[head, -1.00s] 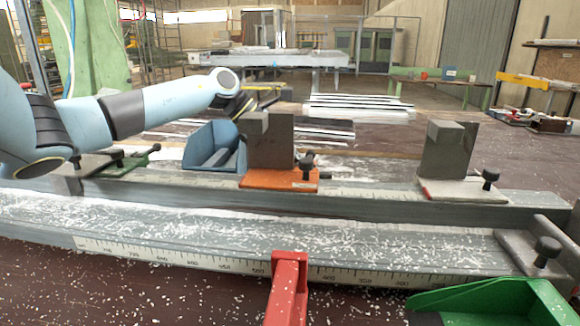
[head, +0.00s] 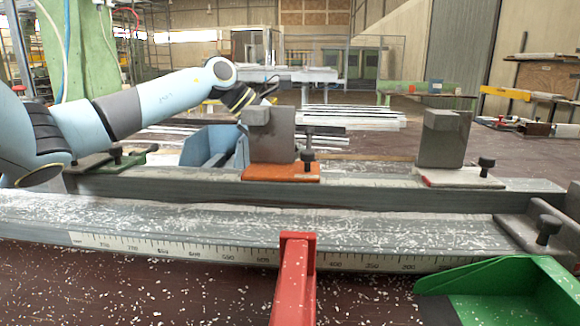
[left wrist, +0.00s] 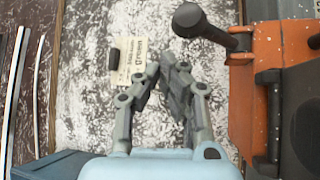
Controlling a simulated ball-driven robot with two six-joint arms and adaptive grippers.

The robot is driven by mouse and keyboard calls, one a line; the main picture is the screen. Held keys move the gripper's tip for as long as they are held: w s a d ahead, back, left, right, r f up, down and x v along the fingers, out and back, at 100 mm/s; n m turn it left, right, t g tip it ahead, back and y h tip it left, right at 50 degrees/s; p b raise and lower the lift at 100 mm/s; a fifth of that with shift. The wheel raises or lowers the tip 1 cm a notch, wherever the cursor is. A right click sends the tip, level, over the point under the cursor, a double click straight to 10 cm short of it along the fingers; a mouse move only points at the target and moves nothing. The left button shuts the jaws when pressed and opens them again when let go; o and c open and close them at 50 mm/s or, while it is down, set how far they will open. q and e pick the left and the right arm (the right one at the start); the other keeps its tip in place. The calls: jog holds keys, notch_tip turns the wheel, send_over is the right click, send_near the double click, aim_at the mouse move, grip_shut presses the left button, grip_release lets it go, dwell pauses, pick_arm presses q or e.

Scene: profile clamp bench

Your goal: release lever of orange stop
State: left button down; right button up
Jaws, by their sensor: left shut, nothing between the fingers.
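The orange stop (head: 280,173) sits on the rear rail with a grey upright block (head: 282,138) on it. A black knob (head: 307,156) stands at its right front. In the left wrist view the orange body (left wrist: 253,85) is at the right, and a black ball-ended lever (left wrist: 190,20) reaches left from it. My left gripper (left wrist: 165,70) is shut and empty, its tips below and left of the ball, apart from it in the picture. In the head view it is behind the block and partly hidden. My right gripper is not in view.
A grey stop (head: 447,140) on a white base is further right on the rail. A blue bin (head: 205,147) stands behind the rail. A red clamp arm (head: 294,275) and a green tray (head: 500,290) are in front. White chips lie on the bench.

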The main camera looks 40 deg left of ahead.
pick_arm(q)
jog(key=shift+s+d+r+b, duration=0.2)
jog(key=shift+r+b, duration=0.25)
jog(key=shift+r, duration=0.15)
jog(key=shift+s+d+r+b, duration=0.15)
jog(key=shift+r+b, duration=0.25)
jog(key=shift+r, duration=0.25)
jog(key=shift+s+d+r+b, duration=0.1)
jog(key=shift+s+r+b, duration=0.1)
jog(key=shift+r+b, duration=0.35)
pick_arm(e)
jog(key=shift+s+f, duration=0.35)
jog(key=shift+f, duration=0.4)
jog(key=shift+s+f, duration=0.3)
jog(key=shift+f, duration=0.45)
pick_arm(q)
jog(key=shift+r, duration=0.1)
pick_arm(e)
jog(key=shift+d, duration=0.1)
